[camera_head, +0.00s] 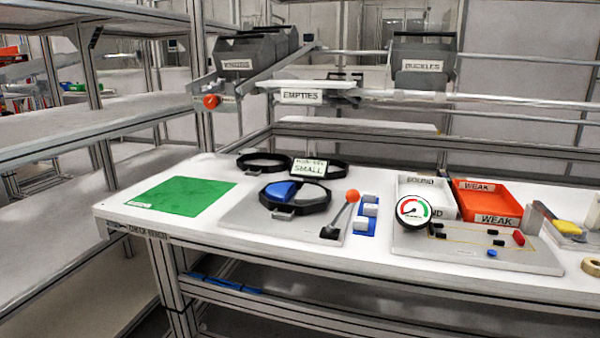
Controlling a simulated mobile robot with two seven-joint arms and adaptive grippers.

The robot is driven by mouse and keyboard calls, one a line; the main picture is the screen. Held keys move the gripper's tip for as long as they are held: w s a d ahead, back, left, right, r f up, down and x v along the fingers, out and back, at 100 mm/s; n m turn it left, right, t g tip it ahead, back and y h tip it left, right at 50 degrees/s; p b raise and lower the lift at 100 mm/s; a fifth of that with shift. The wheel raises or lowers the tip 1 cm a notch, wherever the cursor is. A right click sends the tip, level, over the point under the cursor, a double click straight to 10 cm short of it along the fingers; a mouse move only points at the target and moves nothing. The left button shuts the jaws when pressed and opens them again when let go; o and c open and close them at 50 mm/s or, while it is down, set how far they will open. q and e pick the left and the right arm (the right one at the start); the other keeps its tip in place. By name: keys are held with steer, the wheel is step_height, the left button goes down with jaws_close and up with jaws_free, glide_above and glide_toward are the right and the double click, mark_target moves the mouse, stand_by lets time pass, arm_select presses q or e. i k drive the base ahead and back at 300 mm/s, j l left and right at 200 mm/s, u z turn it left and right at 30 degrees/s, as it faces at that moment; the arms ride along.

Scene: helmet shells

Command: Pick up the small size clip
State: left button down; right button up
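A sign (309,168) reading "SMALL" stands at the back of the bench. In front of it, a round black holder (296,206) with a blue piece (279,191) in it sits on a grey plate (250,217). Neither of my grippers is in view.
A green mat (181,197) lies at left. White (427,186) and orange (487,199) bins stand right of the blocks, behind a gauge (413,210) and test board (470,246). Labelled grey bins (424,66) and rails (480,101) hang above. The bench's front strip is mostly clear.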

mark_target(369, 209)
steer(key=i+l, duration=0.4)
steer(key=i, duration=0.15)
steer(key=i+l+z, duration=0.1)
steer(key=i+l, duration=0.25)
steer(key=i, duration=0.2)
